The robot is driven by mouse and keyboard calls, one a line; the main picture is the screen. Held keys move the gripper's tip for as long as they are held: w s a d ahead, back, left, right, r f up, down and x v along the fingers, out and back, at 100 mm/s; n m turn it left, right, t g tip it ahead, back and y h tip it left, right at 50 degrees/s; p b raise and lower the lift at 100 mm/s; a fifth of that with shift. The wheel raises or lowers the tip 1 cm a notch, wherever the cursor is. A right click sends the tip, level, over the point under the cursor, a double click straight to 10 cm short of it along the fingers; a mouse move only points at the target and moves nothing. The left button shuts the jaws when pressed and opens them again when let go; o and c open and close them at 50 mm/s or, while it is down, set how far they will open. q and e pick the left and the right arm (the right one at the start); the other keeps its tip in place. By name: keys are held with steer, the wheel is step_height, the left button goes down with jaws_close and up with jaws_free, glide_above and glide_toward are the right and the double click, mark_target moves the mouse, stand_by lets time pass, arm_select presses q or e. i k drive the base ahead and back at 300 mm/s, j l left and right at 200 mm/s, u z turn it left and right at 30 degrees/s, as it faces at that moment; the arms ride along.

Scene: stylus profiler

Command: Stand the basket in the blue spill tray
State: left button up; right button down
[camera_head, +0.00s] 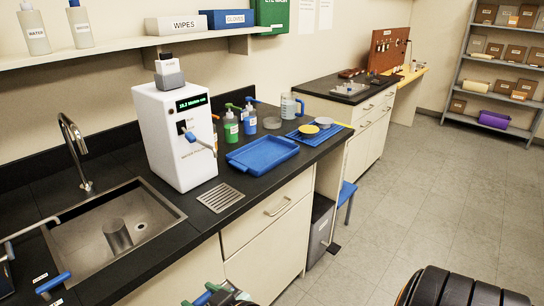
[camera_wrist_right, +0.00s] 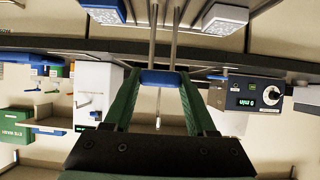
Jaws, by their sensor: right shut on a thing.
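The blue spill tray (camera_head: 262,154) lies on the black counter, right of the white dispenser; its floor is empty. My right gripper (camera_head: 215,297) shows only in part at the bottom edge of the head view, in front of the counter and well short of the tray. In the right wrist view, which is upside down, its green fingers (camera_wrist_right: 160,84) are shut on the blue grip (camera_wrist_right: 163,77) of the basket handle. Thin metal rods (camera_wrist_right: 153,35) run from the grip; the basket body is out of frame. My left gripper is not in view.
A steel sink (camera_head: 170,208) holds a metal cylinder (camera_head: 117,235). The tall white dispenser (camera_head: 176,135) stands between sink and tray, with a drain grate (camera_head: 221,197) in front. Green and blue bottles (camera_head: 231,126) stand behind the tray; a second blue tray (camera_head: 328,133) with round items is beyond.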

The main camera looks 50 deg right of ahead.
mark_target(264, 155)
steer(key=l+z, duration=0.1)
steer(key=l, duration=1.25)
steer(key=i, duration=0.05)
